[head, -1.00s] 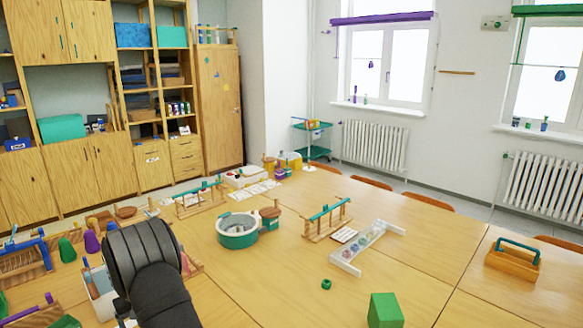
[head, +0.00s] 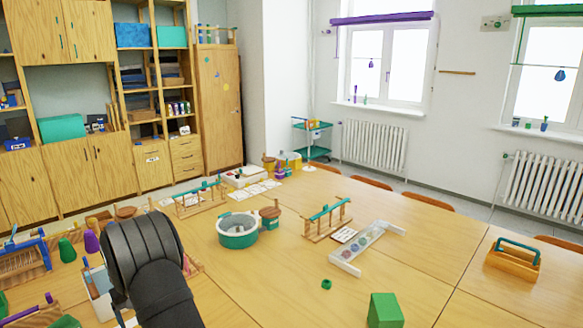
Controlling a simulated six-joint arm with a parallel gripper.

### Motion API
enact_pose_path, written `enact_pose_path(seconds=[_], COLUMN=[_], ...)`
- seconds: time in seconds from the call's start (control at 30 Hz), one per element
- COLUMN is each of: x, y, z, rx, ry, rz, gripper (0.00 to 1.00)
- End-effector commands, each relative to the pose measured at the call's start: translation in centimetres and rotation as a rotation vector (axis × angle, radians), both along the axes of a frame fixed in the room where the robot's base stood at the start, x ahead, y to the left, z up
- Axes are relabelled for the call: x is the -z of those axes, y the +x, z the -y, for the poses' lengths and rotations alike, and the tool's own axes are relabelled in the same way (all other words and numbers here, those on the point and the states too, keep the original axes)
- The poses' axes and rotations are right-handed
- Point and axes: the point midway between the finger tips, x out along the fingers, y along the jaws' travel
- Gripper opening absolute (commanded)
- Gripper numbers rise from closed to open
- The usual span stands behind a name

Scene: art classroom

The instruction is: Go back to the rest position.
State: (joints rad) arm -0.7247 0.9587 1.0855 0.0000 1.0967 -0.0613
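My black arm rises from the bottom edge at the lower left of the head view, over the left part of the table (head: 290,290). Its rounded dark joint covers part of a white box (head: 98,283). My gripper's fingers do not show; the arm hides that area. Whether anything is held cannot be seen.
A teal-and-white round tub (head: 237,232) stands mid-table. Wooden racks with teal bars (head: 328,220), a white tray (head: 365,246), a green block (head: 384,310), a small green ring (head: 326,284) and a wooden caddy (head: 512,262) stand around it.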

Motion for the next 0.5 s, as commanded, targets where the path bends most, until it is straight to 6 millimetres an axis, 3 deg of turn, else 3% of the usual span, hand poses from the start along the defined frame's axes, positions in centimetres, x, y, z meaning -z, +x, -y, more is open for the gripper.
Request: enact_pose_path(seconds=[0.27, 0.5], x=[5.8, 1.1], y=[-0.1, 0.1], z=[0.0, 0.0], rx=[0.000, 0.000], ry=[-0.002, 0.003], rz=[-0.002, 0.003], gripper=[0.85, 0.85])
